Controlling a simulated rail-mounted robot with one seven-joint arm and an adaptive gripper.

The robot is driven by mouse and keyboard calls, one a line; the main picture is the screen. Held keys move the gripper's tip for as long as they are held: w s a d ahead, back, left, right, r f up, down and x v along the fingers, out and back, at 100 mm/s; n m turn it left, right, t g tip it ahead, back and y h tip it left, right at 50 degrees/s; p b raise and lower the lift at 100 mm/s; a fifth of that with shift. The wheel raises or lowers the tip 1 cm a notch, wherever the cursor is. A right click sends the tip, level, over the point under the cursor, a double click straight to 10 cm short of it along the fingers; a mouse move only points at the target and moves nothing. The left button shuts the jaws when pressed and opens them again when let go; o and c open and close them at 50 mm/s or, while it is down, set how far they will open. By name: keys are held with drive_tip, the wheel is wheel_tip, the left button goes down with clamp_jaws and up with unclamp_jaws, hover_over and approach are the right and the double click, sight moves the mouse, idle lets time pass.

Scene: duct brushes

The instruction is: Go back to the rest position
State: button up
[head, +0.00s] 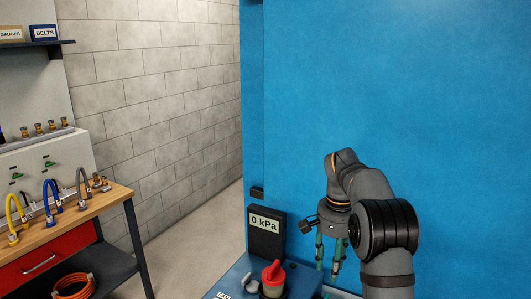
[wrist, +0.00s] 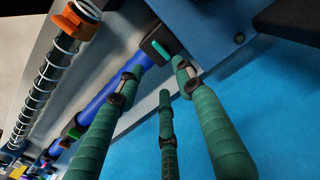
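My gripper (head: 328,262) hangs from my bent arm in front of the big blue panel, at the lower right of the head view. Its green jointed fingers point down, apart from each other, with nothing visible between them. In the wrist view the three green fingers (wrist: 161,78) reach away from the camera with gaps between them, and I see nothing held. Behind their tips is a small dark block (wrist: 157,45) with a teal mark. No duct brush can be clearly made out.
A blue panel (head: 400,80) fills the right. At left is a wooden bench (head: 75,222) with coloured hoses (head: 52,194) and a red drawer (head: 45,256). A spring-wrapped rod (wrist: 48,75) shows in the wrist view.

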sight(326, 298)
wheel_tip(326, 298, down, 12)
drive_tip(key=shift+s+r, duration=0.1)
drive_tip(key=shift+s, duration=0.05)
drive_tip(key=shift+r+n+p, duration=0.15)
drive_tip(key=shift+n+p, duration=0.45)
drive_tip(key=shift+p, duration=0.1)
drive_tip(key=n+p, duration=0.3)
drive_tip(key=n, duration=0.1)
drive_tip(key=shift+d+r, duration=0.1)
drive_tip(key=n+p, duration=0.1)
drive_tip(key=n, duration=0.1)
drive_tip(key=n+p, duration=0.2)
drive_tip(key=n, duration=0.1)
drive_tip(key=shift+w+n+p, duration=0.3)
drive_tip(key=shift+p, duration=0.1)
drive_tip(key=shift+f+n+p, duration=0.35)
drive_tip(key=shift+n+p, duration=0.05)
drive_tip(key=shift+n, duration=0.4)
